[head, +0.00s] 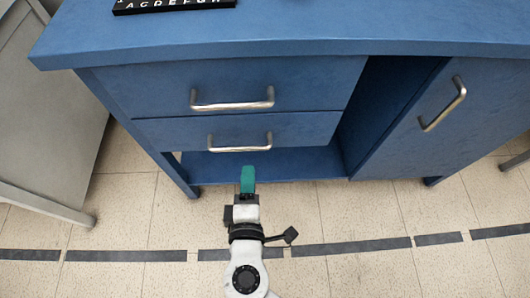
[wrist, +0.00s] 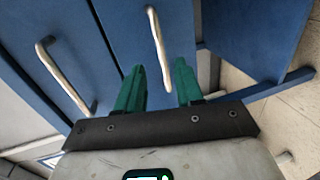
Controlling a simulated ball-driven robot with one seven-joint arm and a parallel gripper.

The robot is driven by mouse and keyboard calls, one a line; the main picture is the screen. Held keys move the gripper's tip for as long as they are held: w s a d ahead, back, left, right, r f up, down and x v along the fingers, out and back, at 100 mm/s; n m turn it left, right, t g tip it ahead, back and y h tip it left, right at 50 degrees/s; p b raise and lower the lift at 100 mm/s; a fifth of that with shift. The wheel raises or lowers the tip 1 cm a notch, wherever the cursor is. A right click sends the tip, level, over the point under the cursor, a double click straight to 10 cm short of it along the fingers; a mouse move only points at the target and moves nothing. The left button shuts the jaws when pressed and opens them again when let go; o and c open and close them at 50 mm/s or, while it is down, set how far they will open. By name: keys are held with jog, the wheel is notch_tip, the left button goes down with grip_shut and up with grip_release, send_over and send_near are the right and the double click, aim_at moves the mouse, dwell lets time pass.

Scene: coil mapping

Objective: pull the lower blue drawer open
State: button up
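The lower blue drawer (head: 305,128) is shut, its front flush under the upper drawer (head: 310,80). Its silver bar handle (head: 240,142) is in plain view. The handle also shows in the wrist view (wrist: 157,48), with the drawer front (wrist: 182,22) behind it. My gripper (head: 248,170) has green fingers and stands just below the handle in the head view. In the wrist view my gripper (wrist: 159,68) is open and empty. The handle's near end appears in the gap between the fingers, but I cannot tell if it lies within their reach.
The upper drawer's handle (head: 232,100) is close above. An open space lies below and right of the drawers, with a blue door (head: 440,110) further right. A grey cabinet (head: 50,120) stands at left. The tiled floor (head: 120,215) in front is clear.

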aim_at(244, 147)
jog(key=shift+n, duration=0.3)
jog(key=x, duration=0.3)
jog(key=b+x, duration=0.1)
jog(key=x, duration=0.3)
jog(key=a+x, duration=0.1)
jog(key=x, duration=0.2)
jog(key=shift+w+b, duration=0.3)
jog(key=shift+c, duration=0.3)
grip_shut()
jog(key=shift+f, duration=0.1)
